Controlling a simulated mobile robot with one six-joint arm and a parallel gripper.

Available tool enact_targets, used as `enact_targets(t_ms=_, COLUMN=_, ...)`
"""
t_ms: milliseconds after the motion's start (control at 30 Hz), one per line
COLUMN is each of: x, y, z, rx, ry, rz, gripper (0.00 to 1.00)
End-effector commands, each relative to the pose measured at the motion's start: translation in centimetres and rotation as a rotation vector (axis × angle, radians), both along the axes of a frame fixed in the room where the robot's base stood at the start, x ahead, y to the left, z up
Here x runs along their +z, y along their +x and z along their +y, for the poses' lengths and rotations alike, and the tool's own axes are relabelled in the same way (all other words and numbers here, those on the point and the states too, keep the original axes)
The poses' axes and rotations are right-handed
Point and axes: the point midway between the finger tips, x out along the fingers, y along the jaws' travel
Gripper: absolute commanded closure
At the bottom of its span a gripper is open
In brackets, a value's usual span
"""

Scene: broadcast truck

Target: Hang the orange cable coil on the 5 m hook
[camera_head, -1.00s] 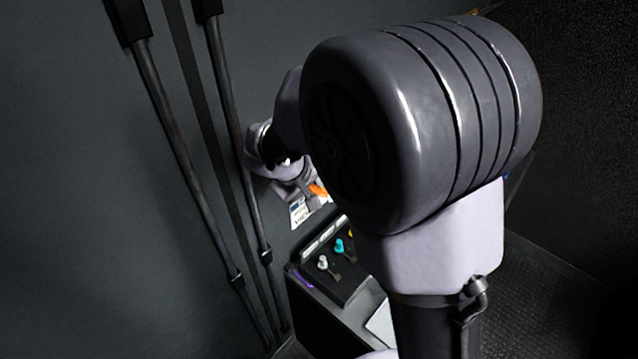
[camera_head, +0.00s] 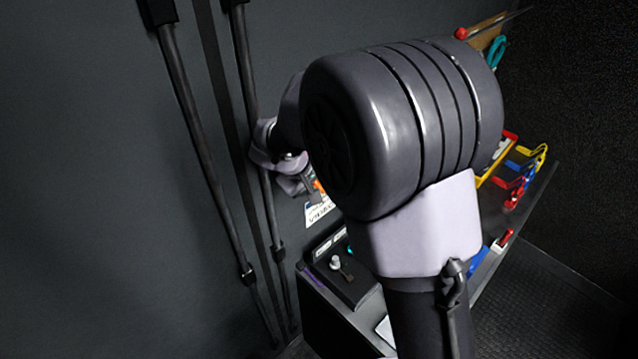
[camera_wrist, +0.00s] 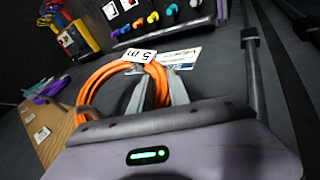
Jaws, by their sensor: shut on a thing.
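The orange cable coil (camera_wrist: 95,82) hangs as a loop at my gripper (camera_wrist: 158,88) in the wrist view. The two grey fingers are shut on it, with a white "5 m" tag (camera_wrist: 139,57) beside the grip. In the head view my gripper (camera_head: 304,186) is mostly hidden behind my arm, with a bit of orange coil (camera_head: 319,186) showing. A brown pegboard (camera_wrist: 62,124) with small white labels is at left in the wrist view and at top right in the head view (camera_head: 488,37). I cannot make out which hook is the 5 m one.
A panel with coloured connectors (camera_wrist: 160,20) stands beyond the coil. A printed white card (camera_head: 317,213) is near the gripper. Yellow, red and blue items (camera_head: 520,170) sit on the bench at right. Two dark poles (camera_head: 195,130) run along the left wall.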

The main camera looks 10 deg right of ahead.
Motion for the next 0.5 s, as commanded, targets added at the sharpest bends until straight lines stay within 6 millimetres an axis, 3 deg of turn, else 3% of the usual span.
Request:
enact_targets(t_ms=367, x=0.10, y=0.03, z=0.00, rx=0.000, ry=0.000, rz=-0.001, gripper=1.00)
enact_targets(t_ms=400, x=0.10, y=0.03, z=0.00, rx=0.000, ry=0.000, rz=-0.001, gripper=0.76)
enact_targets(t_ms=500, x=0.09, y=0.02, z=-0.01, rx=0.000, ry=0.000, rz=-0.001, gripper=0.56)
